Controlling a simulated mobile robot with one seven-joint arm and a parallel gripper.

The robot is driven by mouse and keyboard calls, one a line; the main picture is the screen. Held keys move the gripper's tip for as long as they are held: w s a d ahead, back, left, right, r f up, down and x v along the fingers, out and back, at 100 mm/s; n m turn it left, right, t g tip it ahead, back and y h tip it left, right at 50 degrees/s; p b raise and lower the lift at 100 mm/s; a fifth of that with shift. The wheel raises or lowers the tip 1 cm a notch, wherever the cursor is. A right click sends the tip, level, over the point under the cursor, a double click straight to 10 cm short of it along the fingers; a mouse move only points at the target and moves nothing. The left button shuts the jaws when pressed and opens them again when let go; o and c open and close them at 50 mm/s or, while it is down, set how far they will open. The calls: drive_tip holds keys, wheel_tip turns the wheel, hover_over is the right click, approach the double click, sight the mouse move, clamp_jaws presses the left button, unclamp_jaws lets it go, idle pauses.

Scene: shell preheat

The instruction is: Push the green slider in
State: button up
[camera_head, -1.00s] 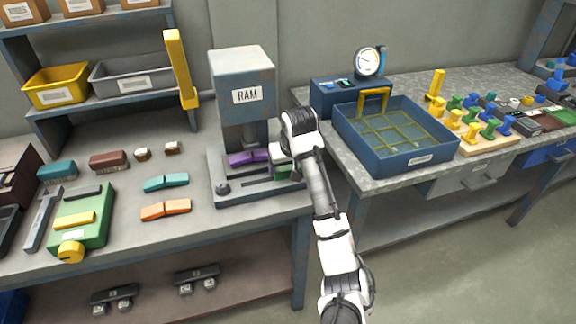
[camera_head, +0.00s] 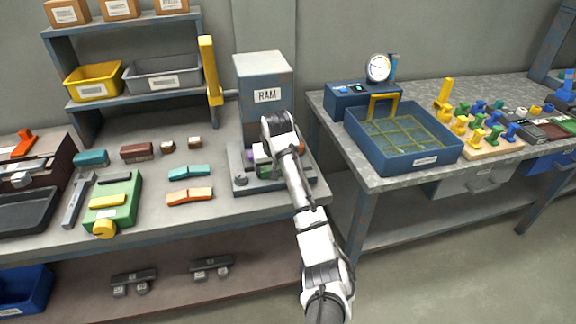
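The press marked RAM (camera_head: 266,96) stands on a grey base plate (camera_head: 238,187) on the left bench. The green slider (camera_head: 265,173) is on this plate, low under the press, left of the plate's middle. It is partly covered by my gripper (camera_head: 261,160), which is at the slider from above and from the right. Whether the fingers grip it or only touch it cannot be told, nor whether they are open or shut. A small bit of a purple piece (camera_head: 248,155) shows beside the gripper; the rest is hidden.
Teal (camera_head: 189,172) and orange (camera_head: 189,196) pieces lie left of the press. A green device with a yellow knob (camera_head: 113,205) is farther left. A blue tray (camera_head: 425,158) with a yellow grid stands on the right bench, past a gap.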

drive_tip(key=shift+s+a, duration=0.1)
drive_tip(key=shift+a, duration=0.2)
drive_tip(key=o, duration=1.4)
drive_tip(key=shift+a, duration=0.2)
drive_tip(key=shift+d, duration=0.1)
drive_tip(key=shift+s+r, duration=0.1)
drive_tip(key=shift+r, duration=0.1)
drive_tip(key=p+v, duration=0.1)
drive_tip(key=v, duration=1.2)
drive_tip(key=shift+r, duration=0.2)
